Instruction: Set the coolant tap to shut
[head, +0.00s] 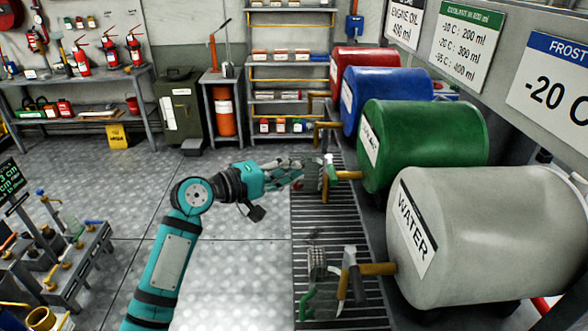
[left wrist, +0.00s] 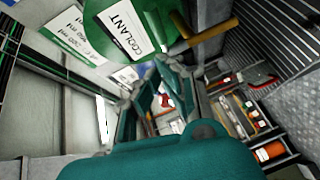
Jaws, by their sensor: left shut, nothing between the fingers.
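The green coolant drum (head: 425,140) lies on its side at the right in the head view. Its label and green end (left wrist: 115,22) show at the top of the left wrist view. The coolant tap (head: 345,175) is a brass pipe with a green handle at the drum's front. Its pipe (left wrist: 205,35) also shows in the left wrist view. My left gripper (head: 300,167) is shut and empty, just left of the tap handle. Whether it touches the handle I cannot tell. The handle's exact angle is partly hidden. My right gripper is not in view.
The grey water drum (head: 490,230) with its own tap (head: 372,268) is nearer, and the blue drum (head: 385,95) and red drum (head: 370,62) are farther back. A floor grate (head: 345,220) runs below the taps. A bench (head: 60,250) stands at left; the floor between is clear.

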